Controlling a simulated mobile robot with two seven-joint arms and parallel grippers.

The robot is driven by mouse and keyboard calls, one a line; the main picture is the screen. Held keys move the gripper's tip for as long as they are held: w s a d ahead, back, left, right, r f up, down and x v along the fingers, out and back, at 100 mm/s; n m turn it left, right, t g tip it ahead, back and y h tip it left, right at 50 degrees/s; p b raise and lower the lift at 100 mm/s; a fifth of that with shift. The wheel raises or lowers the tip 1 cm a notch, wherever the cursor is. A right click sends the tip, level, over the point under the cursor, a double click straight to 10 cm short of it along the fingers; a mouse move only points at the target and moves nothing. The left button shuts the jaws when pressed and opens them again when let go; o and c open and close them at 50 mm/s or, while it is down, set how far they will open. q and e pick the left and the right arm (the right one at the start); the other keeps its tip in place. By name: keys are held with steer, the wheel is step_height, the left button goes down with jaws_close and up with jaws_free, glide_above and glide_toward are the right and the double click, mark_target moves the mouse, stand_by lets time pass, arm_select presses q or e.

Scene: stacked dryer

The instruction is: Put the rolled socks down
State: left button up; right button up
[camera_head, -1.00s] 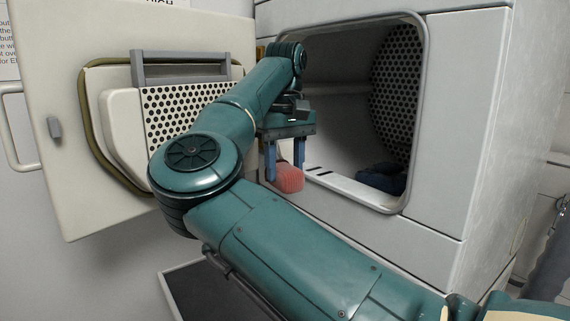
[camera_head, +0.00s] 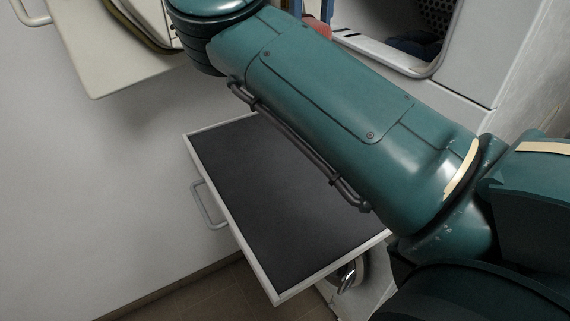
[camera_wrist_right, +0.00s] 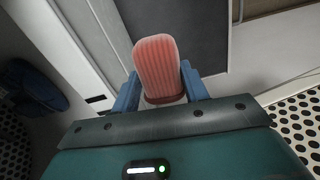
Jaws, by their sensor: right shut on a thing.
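The rolled socks (camera_wrist_right: 158,62) are a salmon-red ribbed bundle between the blue fingers of my right gripper (camera_wrist_right: 160,88) in the right wrist view. The gripper is shut on them and holds them in the air. In the head view only a bit of the socks (camera_head: 319,27) shows above my right arm, beside the dryer opening; most of the gripper is cut off or hidden there. My left gripper is not in view.
A pulled-out shelf with a dark top (camera_head: 265,215) and pale rim extends below my arm, its visible surface empty. The open dryer door (camera_head: 115,70) is upper left. Dark blue cloth (camera_head: 415,43) lies inside the dryer (camera_head: 470,55).

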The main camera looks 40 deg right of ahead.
steer(key=shift+n, duration=0.5)
steer(key=w+a+f+b, duration=0.1)
steer(key=a+f, duration=0.1)
steer(key=f, duration=0.6)
steer(key=w+a+f+b, duration=0.2)
steer(key=f, duration=0.6)
steer(key=w+a+f+b, duration=0.1)
steer(key=a+f+b, duration=0.1)
steer(key=f, duration=0.6)
steer(key=shift+w+a, duration=0.4)
steer(key=shift+a, duration=0.1)
glide_above(269, 162)
step_height(269, 162, down, 4)
steer(key=shift+f, duration=0.45)
steer(key=o, duration=1)
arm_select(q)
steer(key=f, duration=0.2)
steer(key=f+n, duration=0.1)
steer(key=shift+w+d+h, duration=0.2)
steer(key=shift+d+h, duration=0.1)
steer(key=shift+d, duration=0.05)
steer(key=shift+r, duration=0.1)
arm_select(e)
steer(key=shift+r, duration=0.1)
